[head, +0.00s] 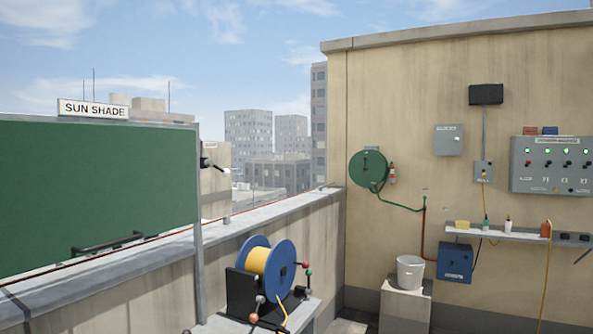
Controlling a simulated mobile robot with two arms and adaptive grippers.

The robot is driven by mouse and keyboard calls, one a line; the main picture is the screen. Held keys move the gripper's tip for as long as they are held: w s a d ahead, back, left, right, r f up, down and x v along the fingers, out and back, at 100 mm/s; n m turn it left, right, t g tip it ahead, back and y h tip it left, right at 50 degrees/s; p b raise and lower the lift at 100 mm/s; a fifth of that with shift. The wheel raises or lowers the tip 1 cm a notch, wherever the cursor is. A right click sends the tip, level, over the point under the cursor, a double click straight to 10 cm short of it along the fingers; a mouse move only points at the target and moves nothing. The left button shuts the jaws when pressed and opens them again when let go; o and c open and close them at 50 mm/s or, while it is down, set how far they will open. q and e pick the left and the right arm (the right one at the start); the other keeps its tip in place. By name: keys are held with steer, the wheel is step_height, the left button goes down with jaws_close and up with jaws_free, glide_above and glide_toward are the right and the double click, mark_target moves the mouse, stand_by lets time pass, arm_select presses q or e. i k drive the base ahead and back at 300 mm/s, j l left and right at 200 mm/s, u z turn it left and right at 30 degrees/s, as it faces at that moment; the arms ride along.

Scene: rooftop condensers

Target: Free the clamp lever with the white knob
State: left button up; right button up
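A black clamp (205,162) sits on the upright post at the right edge of the green sun shade. A thin lever runs from it to the right and ends in a small pale tip (227,171). I cannot tell for sure which of the two pale ends is the white knob, nor whether either lever is closed. Neither of my grippers is in view.
The blue reel (285,265) with yellow cable stands in front, with red and green knobs at its right. The green sun shade (100,190) fills the left above the parapet (130,285). A white bucket (410,272) stands on a block. A shelf (510,234) is on the right wall.

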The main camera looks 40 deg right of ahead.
mark_target(220, 169)
steer(key=z, duration=0.9)
steer(key=i+l+u, duration=0.45)
steer(key=i+l, duration=0.25)
steer(key=i+l+u, duration=0.25)
steer(key=l, duration=0.2)
steer(key=i+l+u, duration=0.2)
steer(key=l, duration=0.25)
steer(key=i, duration=0.1)
